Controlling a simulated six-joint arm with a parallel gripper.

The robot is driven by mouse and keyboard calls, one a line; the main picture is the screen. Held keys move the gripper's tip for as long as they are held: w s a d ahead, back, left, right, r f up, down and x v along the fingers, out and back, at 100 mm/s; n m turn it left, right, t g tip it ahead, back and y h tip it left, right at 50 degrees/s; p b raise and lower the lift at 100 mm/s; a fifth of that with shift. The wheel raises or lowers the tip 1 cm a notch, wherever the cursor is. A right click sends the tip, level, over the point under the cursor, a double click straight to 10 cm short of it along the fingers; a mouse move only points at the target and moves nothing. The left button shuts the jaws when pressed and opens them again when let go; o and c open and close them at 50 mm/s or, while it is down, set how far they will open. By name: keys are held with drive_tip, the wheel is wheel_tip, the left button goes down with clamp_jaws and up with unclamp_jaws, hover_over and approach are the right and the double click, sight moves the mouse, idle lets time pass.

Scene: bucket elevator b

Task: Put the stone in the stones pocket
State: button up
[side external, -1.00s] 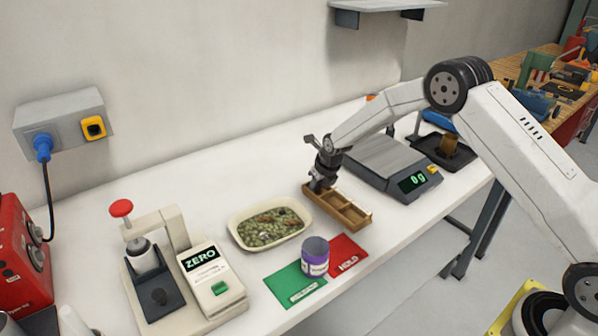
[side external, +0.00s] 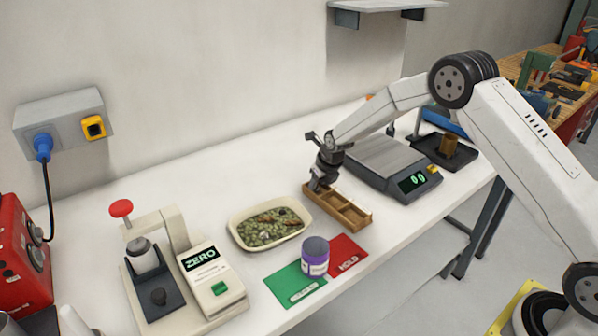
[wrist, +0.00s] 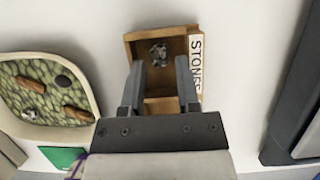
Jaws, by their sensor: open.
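A wooden divided tray (side external: 358,222) stands on the white bench. In the wrist view its end pocket (wrist: 134,40) is beside a white label reading "STONES", partly hidden by my finger. A small, grey, faceted stone (wrist: 158,54) lies in that pocket. My gripper (side external: 320,185) is over this end of the tray. In the wrist view my gripper (wrist: 160,64) is open, with the stone lying between and slightly beyond the fingertips, not gripped. The tray's lower pockets are mostly hidden by the gripper.
A cream dish (side external: 238,237) of green grains with brown and dark pieces stands left of the tray. A purple-labelled jar (side external: 315,262) stands on the green and red cards in front. A scale (side external: 392,170) reading 0 g is close on the right. A press (side external: 170,250) is at left.

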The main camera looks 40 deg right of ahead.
drive_tip(key=v, duration=1.1)
drive_tip(key=shift+s, duration=0.1)
idle(0.5)
drive_tip(key=s+a+n+g, duration=0.1)
drive_tip(key=s+a+n, duration=0.2)
drive_tip(key=s+n, duration=2.4)
drive_tip(key=n, duration=0.8)
drive_tip(key=shift+s+a+n+g, duration=0.15)
drive_tip(key=shift+s+n+g, duration=0.25)
